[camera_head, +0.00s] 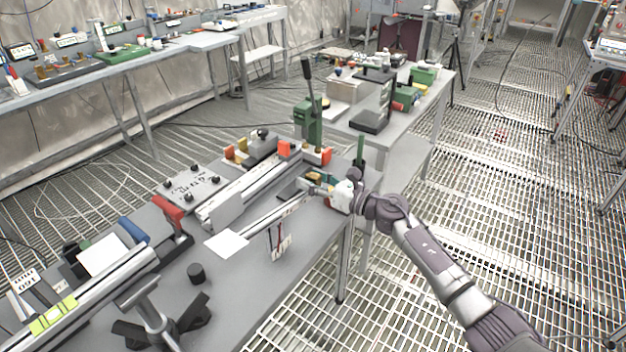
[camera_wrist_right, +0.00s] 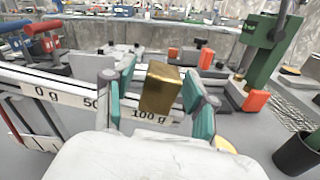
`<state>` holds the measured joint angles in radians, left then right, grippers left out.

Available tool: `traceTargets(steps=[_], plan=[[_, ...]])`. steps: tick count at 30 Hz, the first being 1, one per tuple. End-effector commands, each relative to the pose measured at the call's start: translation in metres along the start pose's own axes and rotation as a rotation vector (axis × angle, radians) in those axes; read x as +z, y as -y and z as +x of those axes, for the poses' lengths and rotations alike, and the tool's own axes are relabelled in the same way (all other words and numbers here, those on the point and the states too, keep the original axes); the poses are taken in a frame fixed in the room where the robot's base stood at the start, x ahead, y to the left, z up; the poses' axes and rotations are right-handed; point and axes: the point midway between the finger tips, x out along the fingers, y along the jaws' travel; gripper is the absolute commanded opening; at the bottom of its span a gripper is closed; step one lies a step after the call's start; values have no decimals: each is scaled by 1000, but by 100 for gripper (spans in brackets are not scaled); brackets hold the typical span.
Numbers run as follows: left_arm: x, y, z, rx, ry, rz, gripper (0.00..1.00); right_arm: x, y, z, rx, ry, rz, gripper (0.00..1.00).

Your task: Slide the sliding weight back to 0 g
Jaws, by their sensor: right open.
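In the right wrist view, a brass block, the sliding weight (camera_wrist_right: 160,88), sits on the beam (camera_wrist_right: 68,97) right by its "100 g" label (camera_wrist_right: 148,114). The "0 g" label (camera_wrist_right: 46,93) is farther left along the same beam. My right gripper (camera_wrist_right: 157,80) is open, with one teal-padded finger on either side of the weight. A gap shows between the left finger and the weight; I cannot tell if the right finger touches it. In the head view, my right gripper (camera_head: 318,188) is at the beam's far end and largely hides the weight. My left gripper is not in view.
A green press (camera_head: 308,122) stands behind the beam. Orange-ended blocks (camera_wrist_right: 246,97) lie close to the right finger. A dark cup (camera_wrist_right: 298,152) is at the right. Red (camera_head: 170,210) and blue handles stand left. A white card (camera_head: 227,243) lies on the bench.

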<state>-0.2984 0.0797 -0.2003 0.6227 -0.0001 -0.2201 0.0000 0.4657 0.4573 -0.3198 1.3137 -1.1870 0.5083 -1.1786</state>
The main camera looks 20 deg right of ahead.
Motion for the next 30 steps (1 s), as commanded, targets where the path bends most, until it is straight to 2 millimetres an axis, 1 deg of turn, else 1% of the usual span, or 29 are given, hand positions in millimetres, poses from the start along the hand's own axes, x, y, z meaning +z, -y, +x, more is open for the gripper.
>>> traceTargets(steps=[1,8,9,11,18,20,23,27,30], plan=[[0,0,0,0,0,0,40,0,0,0,0,0,0,55],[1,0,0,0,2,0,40,0,0,0,0,0,0,16],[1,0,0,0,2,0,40,0,0,0,0,0,1,10],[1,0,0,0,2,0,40,0,0,0,0,0,1,0],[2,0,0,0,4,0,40,0,0,-1,0,0,1,0],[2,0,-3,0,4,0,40,1,-3,-1,0,-1,1,0],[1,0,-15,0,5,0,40,4,-20,0,3,-3,0,0],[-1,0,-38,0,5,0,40,6,-58,0,5,-3,3,0],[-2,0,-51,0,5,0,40,5,-82,-1,4,-4,3,0]])
